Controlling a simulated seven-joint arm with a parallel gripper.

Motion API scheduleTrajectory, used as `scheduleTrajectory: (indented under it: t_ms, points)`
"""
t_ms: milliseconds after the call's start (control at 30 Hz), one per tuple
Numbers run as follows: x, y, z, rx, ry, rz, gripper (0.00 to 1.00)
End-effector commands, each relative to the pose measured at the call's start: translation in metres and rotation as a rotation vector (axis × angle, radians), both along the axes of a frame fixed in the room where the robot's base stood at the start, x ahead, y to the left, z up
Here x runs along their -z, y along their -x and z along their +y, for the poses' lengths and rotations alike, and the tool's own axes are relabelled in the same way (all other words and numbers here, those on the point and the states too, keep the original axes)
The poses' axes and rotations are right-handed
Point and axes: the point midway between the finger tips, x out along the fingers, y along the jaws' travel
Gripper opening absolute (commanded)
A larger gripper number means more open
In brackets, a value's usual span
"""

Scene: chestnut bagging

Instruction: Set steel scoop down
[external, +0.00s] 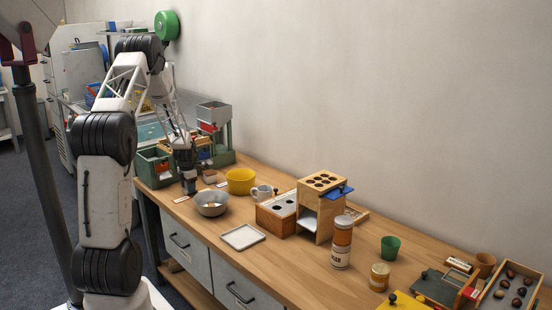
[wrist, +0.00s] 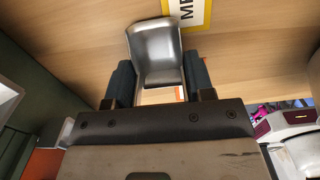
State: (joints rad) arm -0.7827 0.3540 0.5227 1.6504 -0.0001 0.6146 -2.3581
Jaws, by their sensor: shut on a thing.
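The steel scoop (wrist: 155,50) shows in the wrist view as a shiny grey pan between the two dark fingers. My gripper (wrist: 157,82) is shut on it. In the external view my gripper (external: 188,184) points down low over the left end of the wooden bench, beside the grey metal bowl. The scoop is too small and hidden to make out there. I cannot tell whether it touches the bench.
The grey bowl (external: 211,209) with something pale in it stands just right of my gripper. A yellow bowl (external: 240,187) and a mug (external: 263,191) stand behind it. A green tray unit (external: 155,172) is at the left. A white square tray (external: 241,242) lies nearer the front.

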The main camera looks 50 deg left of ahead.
Motion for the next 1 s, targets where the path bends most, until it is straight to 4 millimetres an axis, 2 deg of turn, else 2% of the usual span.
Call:
scheduleTrajectory:
  t_ms: [167, 200, 367, 767, 1000]
  points:
    - [0.002, 0.000, 0.000, 0.000, 0.000, 0.000, 0.25]
    - [0.002, 0.000, 0.000, 0.000, 0.000, 0.000, 0.50]
    - [0.002, 0.000, 0.000, 0.000, 0.000, 0.000, 0.74]
    - [-0.001, 0.000, 0.000, 0.000, 0.000, 0.000, 0.74]
    - [-0.020, 0.000, 0.000, 0.000, -0.001, -0.001, 0.74]
